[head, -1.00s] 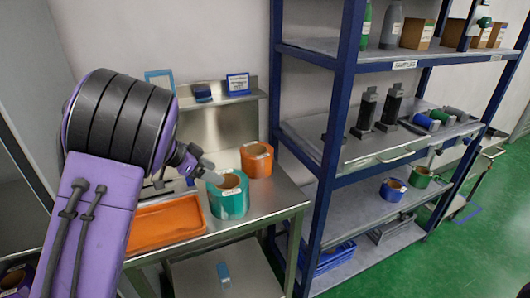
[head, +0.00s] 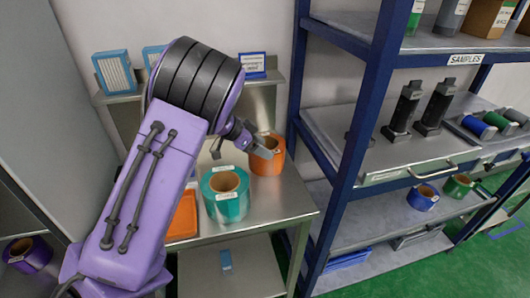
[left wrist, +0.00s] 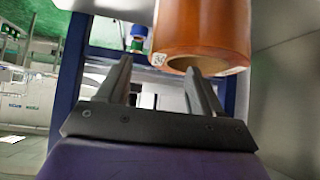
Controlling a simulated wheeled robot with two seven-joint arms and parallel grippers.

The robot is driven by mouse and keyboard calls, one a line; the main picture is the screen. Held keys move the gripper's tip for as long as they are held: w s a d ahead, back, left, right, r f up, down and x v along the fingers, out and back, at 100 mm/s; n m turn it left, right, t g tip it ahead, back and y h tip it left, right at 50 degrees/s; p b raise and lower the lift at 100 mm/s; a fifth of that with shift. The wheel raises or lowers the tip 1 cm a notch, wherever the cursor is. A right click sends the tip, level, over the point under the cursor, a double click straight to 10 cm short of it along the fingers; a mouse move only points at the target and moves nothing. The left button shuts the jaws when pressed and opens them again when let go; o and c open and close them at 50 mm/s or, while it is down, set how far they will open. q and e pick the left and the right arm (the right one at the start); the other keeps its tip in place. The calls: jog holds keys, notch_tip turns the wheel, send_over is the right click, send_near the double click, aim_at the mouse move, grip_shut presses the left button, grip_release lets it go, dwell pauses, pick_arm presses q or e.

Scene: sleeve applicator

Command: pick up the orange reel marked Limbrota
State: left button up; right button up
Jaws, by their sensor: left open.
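An orange reel (head: 268,161) stands upright on the steel bench, behind and right of a teal reel (head: 226,205). Its white label is too small to read. My left gripper (head: 240,151) is open and empty, just left of the orange reel, with one finger overlapping its upper part in the head view. In the left wrist view the orange reel (left wrist: 203,28) looms at the top, beyond the fingertips and towards the right finger. The open jaws (left wrist: 160,78) have no reel between them; I cannot tell whether a finger touches it. My right gripper is out of view.
An orange tray (head: 183,217) lies on the bench (head: 265,208), partly behind my arm. A blue rack (head: 350,150) with loaded shelves rises close to the right. A back ledge (head: 262,78) holds boxes and a framed sign. A purple reel (head: 28,254) sits lower left.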

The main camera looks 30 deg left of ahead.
pick_arm(q)
jog(key=x, duration=0.4)
jog(key=a+x, duration=0.1)
jog(key=x, duration=0.1)
jog(key=shift+w+d+p, duration=0.1)
jog(key=shift+w+p, duration=0.2)
jog(key=shift+w, duration=0.05)
jog(key=shift+s+r, duration=0.15)
jog(key=shift+s, duration=0.1)
jog(key=shift+s+r, duration=0.15)
jog(key=shift+s, duration=0.1)
jog(key=c, duration=0.3)
jog(key=shift+s, duration=0.1)
jog(key=c, duration=0.5)
grip_shut()
jog(key=shift+w, duration=0.2)
